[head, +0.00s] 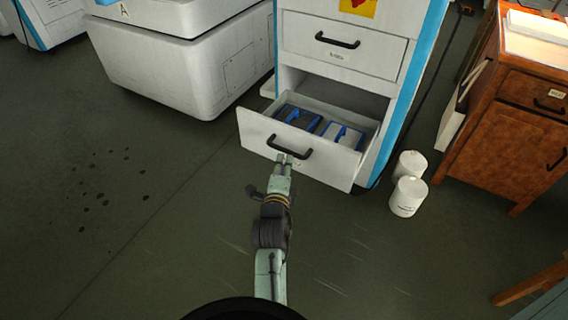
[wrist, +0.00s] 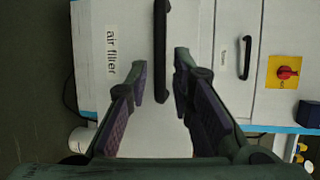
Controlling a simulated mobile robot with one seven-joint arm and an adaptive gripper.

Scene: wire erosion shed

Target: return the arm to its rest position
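My arm reaches forward over the floor in the head view, and my gripper (head: 283,162) is in front of the open lower drawer (head: 258,128). In the wrist view my gripper (wrist: 160,75) is open, its two fingers apart with nothing held. The drawer's black bar handle (wrist: 161,45) shows in the gap between and beyond the fingertips. I cannot tell whether a finger touches it. The same handle (head: 290,149) is just above the gripper tip in the head view. The label "air filter" (wrist: 111,45) is on the drawer front.
The drawer holds blue-framed filters (head: 342,135) and juts from the white cabinet (head: 342,55). Two white cylinders (head: 408,195) stand on the floor at its right. A wooden cabinet (head: 515,120) is further right, a large white machine (head: 175,70) at the left.

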